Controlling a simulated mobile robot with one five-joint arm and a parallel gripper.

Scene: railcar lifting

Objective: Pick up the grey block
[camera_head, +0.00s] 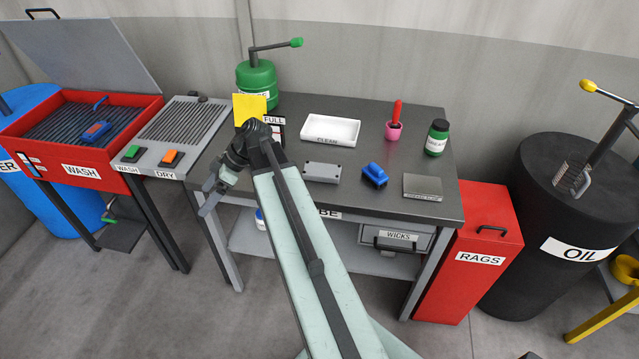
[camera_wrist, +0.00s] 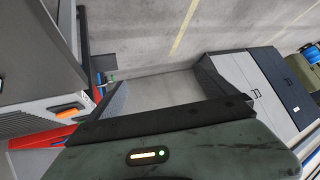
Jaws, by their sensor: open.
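A low grey block (camera_head: 322,172) with small dark spots near its corners lies on the front part of the dark bench top, left of a blue part. A second grey, flatter square piece (camera_head: 423,187) with a dark lettered front lies farther right; I cannot tell for certain which one is meant. My gripper (camera_head: 211,194) is by the bench's left front corner, well left of both pieces. In the wrist view its two jaws (camera_wrist: 160,88) are spread with only floor between them. Neither grey piece can be made out in the wrist view.
The blue part (camera_head: 375,174) sits between the grey pieces. The DRY rack (camera_head: 186,122) adjoins on the left; a red RAGS bin (camera_head: 482,235) stands right.

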